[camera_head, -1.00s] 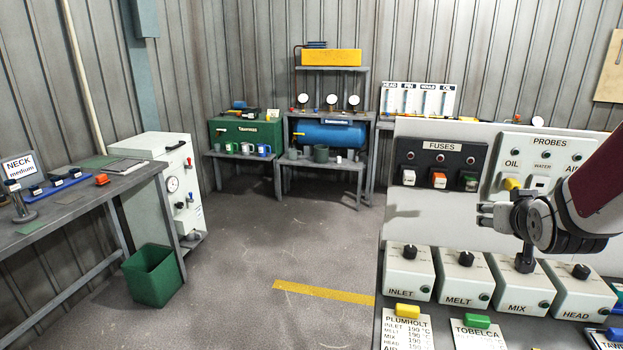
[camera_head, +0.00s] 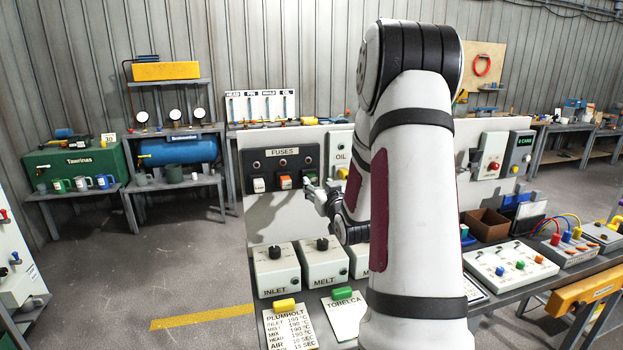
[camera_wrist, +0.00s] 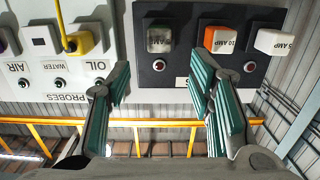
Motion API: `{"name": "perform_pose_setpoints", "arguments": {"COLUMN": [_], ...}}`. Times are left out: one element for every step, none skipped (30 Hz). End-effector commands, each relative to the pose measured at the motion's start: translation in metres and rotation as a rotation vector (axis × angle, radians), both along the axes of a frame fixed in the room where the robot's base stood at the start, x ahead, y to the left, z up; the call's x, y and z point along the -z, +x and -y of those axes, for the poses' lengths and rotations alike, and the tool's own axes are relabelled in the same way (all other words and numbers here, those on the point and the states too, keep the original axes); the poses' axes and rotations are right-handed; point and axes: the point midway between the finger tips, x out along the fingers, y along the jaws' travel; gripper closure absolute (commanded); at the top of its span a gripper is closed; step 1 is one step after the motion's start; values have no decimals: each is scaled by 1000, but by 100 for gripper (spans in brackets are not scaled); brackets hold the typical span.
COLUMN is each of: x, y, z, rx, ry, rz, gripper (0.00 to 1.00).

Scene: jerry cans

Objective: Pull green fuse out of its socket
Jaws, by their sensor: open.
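The green fuse (camera_wrist: 159,40) sits in its socket on the black fuse panel (camera_wrist: 178,73), looking greyish green in the upside-down wrist view. In the head view the fuse panel (camera_head: 281,152) shows the green fuse (camera_head: 309,176) at its right end, partly hidden by my gripper. My gripper (camera_wrist: 160,78) is open and empty. Its two green-padded fingers stand apart, with the green fuse between them in the picture; I see no contact. In the head view my gripper (camera_head: 316,190) is close in front of that fuse.
The orange 10 AMP fuse (camera_wrist: 220,40) is right beside one finger in the wrist view. The white 5 AMP fuse (camera_wrist: 275,42) is farther right. The probes panel (camera_wrist: 55,65) with a yellow plug (camera_wrist: 78,42) is near the other finger. Dial boxes (camera_head: 325,262) stand below.

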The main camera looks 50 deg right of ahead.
Motion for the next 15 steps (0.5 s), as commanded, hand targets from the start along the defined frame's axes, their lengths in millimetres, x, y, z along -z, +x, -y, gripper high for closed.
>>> {"name": "perform_pose_setpoints", "arguments": {"x": [0, 1, 1, 1, 2, 2, 2, 3, 3, 3, 3, 4, 3, 4, 4], "y": [8, 13, 19, 24, 28, 34, 39, 43, 48, 51, 55, 58, 61, 63, 66], "z": [5, 8, 12, 14, 17, 21, 23, 25, 29, 31, 33, 35, 37, 38, 40], "rx": [-1, -1, -1, -1, -1, -1, -1, -2, -1, -1, -1, -1, -1, -1, -1], "ry": [0, 0, -1, -1, 0, -1, -1, 0, -1, 0, -1, -1, -1, -1, -1], "rz": [1, 1, 0, 0, 0, 0, 0, 0, 0, 0, 0, 0, 0, 0, 0], "gripper": [52, 52, 52, 52, 52, 52, 52, 52, 52, 52, 52, 52, 52, 52, 52]}}
